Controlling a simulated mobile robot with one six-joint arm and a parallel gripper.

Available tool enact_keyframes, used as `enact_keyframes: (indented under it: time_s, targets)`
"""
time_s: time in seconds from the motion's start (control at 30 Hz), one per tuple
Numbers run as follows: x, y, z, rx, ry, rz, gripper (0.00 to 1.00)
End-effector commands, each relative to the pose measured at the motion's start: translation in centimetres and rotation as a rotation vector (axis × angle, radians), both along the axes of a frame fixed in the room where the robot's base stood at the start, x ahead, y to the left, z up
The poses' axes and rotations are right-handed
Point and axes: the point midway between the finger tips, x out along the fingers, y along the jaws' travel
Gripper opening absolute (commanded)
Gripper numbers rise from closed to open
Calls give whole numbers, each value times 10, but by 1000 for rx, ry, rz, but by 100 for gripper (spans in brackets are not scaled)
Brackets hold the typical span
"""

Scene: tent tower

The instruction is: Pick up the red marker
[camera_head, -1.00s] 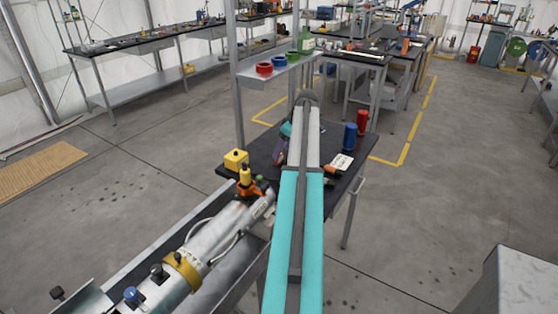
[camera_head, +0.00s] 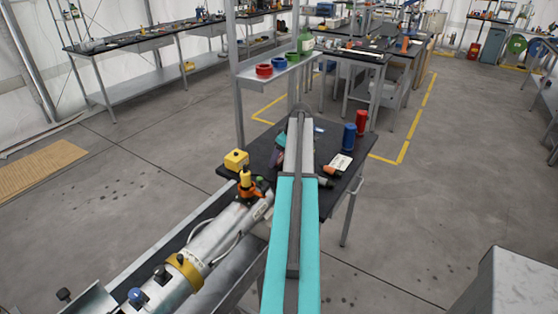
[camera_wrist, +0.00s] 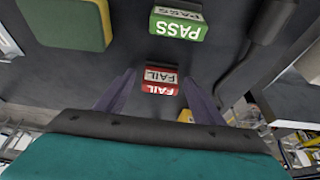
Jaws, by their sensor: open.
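The red marker (camera_wrist: 160,80) is a small red block with a white FAIL label, lying on a dark tabletop in the middle of the wrist view. My gripper (camera_wrist: 160,76) is open, with one dark finger on each side of the red marker. I see space between the block and both fingers, and cannot tell how far the tips are above the table. A green block labelled PASS (camera_wrist: 178,23) lies just above the red one in the wrist view. In the head view my arm hides the red marker and the gripper.
A yellow-rimmed green block (camera_wrist: 65,22) is at upper left in the wrist view; a dark rod-like thing (camera_wrist: 257,42) is at right. In the head view, a yellow box (camera_head: 236,160), blue cylinder (camera_head: 349,137) and red cylinder (camera_head: 361,122) stand on the black table (camera_head: 337,186).

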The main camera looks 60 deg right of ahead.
Motion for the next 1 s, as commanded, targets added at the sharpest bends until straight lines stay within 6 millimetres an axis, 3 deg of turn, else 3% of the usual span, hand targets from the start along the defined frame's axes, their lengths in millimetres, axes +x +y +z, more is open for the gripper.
enact_keyframes:
  time_s: [0.33,0.6,1.0]
  targets:
    - [0,0,0,0,0,0,62]
    - [0,0,0,0,0,0,19]
    - [1,0,3,0,0,1,18]
